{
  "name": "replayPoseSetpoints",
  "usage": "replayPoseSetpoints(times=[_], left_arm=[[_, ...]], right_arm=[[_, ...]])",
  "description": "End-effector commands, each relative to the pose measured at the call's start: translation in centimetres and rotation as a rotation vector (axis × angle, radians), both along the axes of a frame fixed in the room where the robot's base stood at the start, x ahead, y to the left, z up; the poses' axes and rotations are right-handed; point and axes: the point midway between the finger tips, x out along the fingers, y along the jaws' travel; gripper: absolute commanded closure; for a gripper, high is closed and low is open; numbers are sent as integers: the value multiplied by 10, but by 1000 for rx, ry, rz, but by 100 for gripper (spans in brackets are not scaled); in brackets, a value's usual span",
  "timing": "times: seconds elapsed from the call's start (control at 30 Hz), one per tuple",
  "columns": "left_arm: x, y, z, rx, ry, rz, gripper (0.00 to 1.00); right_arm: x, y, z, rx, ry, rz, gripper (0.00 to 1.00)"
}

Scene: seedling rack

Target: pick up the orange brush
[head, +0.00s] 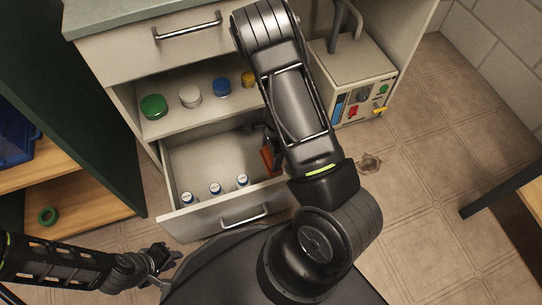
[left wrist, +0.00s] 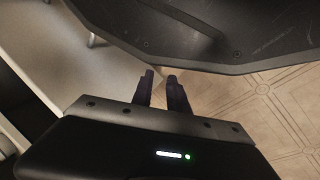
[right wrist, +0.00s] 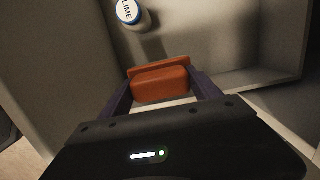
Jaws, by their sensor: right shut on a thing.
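The orange brush (head: 268,160) is at the right side of the open lower drawer (head: 240,215), partly hidden behind my right arm in the head view. In the right wrist view the orange brush (right wrist: 160,84) is a rounded orange block between the two fingers. My right gripper (right wrist: 163,82) is shut on it, over the drawer's inside; whether the brush touches the drawer floor I cannot tell. My left gripper (head: 172,259) is empty, in front of the drawer's left corner. In the left wrist view its fingers (left wrist: 163,80) stand a narrow gap apart.
Several small white bottles stand along the drawer's front; one, labelled LIME (right wrist: 129,12), shows near the brush. A shelf above holds green (head: 153,106), white (head: 190,96), blue (head: 222,87) and yellow (head: 249,79) lidded jars. A box with coloured parts (head: 352,80) stands to the right.

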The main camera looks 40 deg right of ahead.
Motion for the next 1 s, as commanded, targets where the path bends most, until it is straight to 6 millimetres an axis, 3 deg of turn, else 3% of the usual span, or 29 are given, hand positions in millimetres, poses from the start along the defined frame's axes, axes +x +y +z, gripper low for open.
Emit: replayPoseSetpoints(times=[0.53,0.57,1.0], left_arm=[[0,0,0,0,0,0,80],[0,0,0,0,0,0,80],[0,0,0,0,0,0,80]], right_arm=[[0,0,0,0,0,-1,74],[0,0,0,0,0,0,28],[0,0,0,0,0,0,64]])
